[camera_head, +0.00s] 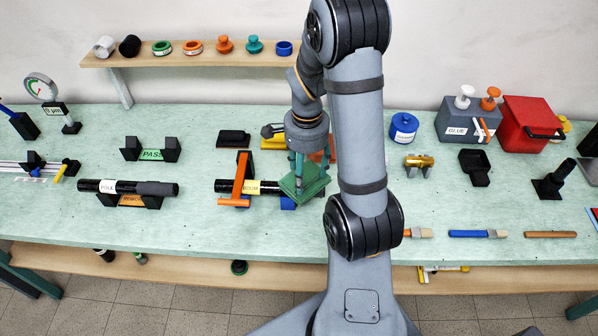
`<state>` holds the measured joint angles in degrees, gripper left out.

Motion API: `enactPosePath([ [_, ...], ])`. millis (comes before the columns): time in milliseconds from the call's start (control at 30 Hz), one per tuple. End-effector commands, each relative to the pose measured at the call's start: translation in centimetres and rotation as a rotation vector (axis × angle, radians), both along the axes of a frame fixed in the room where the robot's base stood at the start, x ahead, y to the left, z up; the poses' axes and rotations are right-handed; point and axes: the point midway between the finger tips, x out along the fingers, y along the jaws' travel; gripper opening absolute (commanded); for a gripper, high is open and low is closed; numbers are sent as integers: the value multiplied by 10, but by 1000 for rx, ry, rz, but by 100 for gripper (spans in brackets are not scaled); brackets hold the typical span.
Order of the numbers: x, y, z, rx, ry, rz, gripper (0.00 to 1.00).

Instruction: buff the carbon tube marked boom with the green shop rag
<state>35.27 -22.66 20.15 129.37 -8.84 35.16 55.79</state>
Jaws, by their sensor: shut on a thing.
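The black carbon tube (222,185) lies horizontally at the middle of the bench. Its yellow label (251,187) appears to read BOOM, partly hidden by an orange frame-like piece (238,182). My gripper (301,172) points down over the tube's right part and is shut on the green shop rag (305,188). The rag hangs as a folded square pad at the tube's right portion and hides it there. I cannot tell whether the rag presses on the tube or hovers just above it.
A second black tube (155,188) marked POLE lies to the left on an orange-labelled stand. A blue support (288,203) shows below the rag. My arm hides the bench right of the rag. Brushes (470,234) lie farther right.

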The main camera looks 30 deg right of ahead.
Motion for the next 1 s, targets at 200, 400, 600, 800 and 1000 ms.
enactPosePath([
  [200, 0, 2, -1, 0, 3, 2, 36],
  [400, 8, 13, 0, 1, 2, 1, 36],
  [600, 14, 21, -3, 1, 1, 1, 36],
  [800, 8, 12, -1, 0, 3, -3, 36],
  [1000, -1, 0, -1, 1, 4, -2, 36],
])
